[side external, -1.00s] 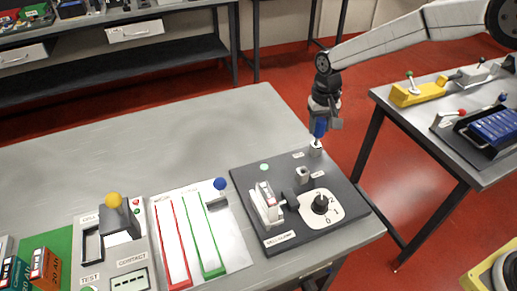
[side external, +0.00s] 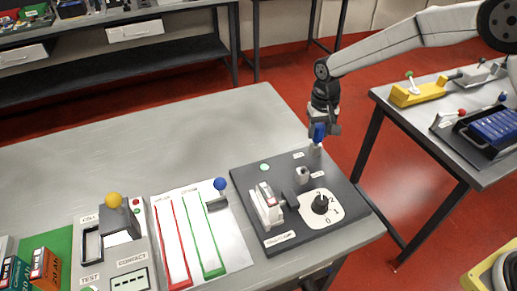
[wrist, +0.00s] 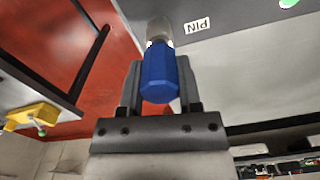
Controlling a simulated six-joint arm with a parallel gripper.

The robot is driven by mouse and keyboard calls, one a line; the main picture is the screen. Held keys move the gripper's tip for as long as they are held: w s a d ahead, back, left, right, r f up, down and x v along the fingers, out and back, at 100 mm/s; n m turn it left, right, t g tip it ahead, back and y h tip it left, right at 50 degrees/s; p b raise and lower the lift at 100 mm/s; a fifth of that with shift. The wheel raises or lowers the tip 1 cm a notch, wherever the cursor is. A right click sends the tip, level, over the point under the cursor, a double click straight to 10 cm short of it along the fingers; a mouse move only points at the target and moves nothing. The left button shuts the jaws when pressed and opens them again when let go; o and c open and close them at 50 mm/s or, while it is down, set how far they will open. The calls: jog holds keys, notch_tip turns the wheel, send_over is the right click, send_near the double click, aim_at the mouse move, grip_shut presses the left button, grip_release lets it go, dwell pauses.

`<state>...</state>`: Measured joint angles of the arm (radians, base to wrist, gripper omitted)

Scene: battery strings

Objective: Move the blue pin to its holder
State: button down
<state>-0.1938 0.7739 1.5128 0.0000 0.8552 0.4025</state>
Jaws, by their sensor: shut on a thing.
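My gripper (side external: 320,131) is shut on the blue pin (side external: 319,132) at the far right corner of the dark panel (side external: 345,222). In the wrist view the blue pin (wrist: 159,75) sits between the two fingers (wrist: 160,82). A pale metallic piece (wrist: 159,30) shows at its far end, beside the label "PIN" (wrist: 195,25). In the side view a short light piece (side external: 315,147) stands under the pin at the panel. I cannot tell how much of it is pin shaft and how much is holder, or how deep the pin sits.
The dark panel also carries a grey socket (side external: 303,174), a black rotary knob (side external: 321,204) and a white clamp block (side external: 266,205). A blue-knobbed lever (side external: 220,184) stands left of the panel. The table behind is clear. Another bench (side external: 455,165) is at the right.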

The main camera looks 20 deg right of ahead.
jog(key=shift+f, duration=0.75)
jog(key=shift+c, duration=1)
grip_release()
jog(key=shift+r, duration=0.1)
jog(key=shift+r, duration=3.85)
jog(key=s+d+f+n+t, duration=0.1)
jog(key=s+d, duration=0.4)
jog(key=s, duration=0.6)
jog(key=s+d+n+t, duration=0.1)
jog(key=s+d, duration=0.4)
jog(key=s, duration=0.7)
jog(key=shift+f+t, duration=0.3)
jog(key=shift+f, duration=0.05)
